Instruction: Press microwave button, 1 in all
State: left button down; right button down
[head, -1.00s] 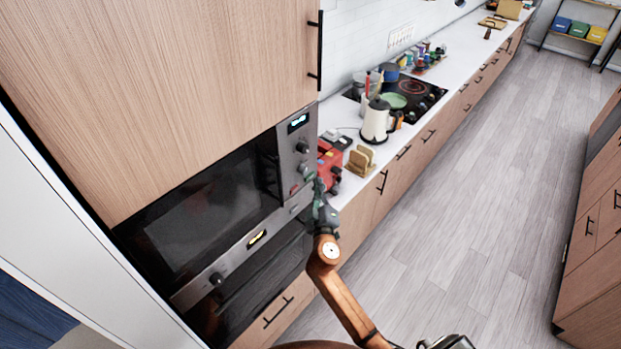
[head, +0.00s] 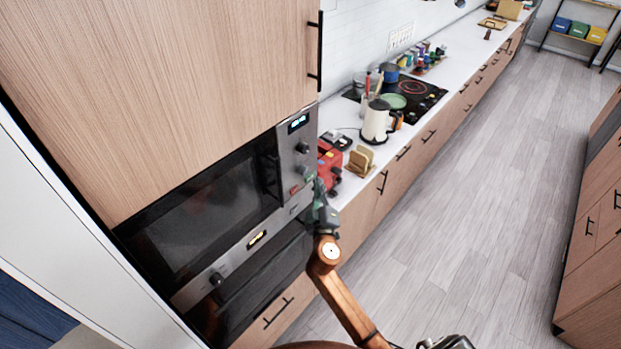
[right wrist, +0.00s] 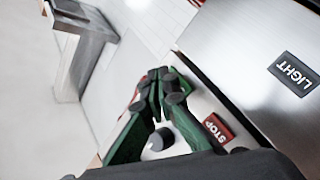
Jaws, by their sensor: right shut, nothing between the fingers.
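The microwave (head: 210,215) is built into the wood cabinet on the left in the head view. Its steel control panel (head: 284,150) has a lit display, dark knobs and small buttons, including a red one (head: 295,189). In the right wrist view, the red STOP button (right wrist: 217,128) and dark LIGHT button (right wrist: 294,74) show on the panel. My right gripper (head: 316,184) is at the lower right edge of the panel. Its green fingers (right wrist: 160,92) are shut and empty, beside the STOP button. I cannot tell whether they touch the panel. My left gripper is not in view.
A red appliance (head: 328,170) stands on the counter just behind my right gripper. A wooden rack (head: 361,160), a white kettle (head: 376,121) and a cooktop (head: 418,93) are farther along. The floor (head: 470,220) to the right is clear.

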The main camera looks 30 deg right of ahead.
jog(key=shift+w, duration=0.1)
jog(key=shift+w+a, duration=0.2)
jog(key=shift+w, duration=0.1)
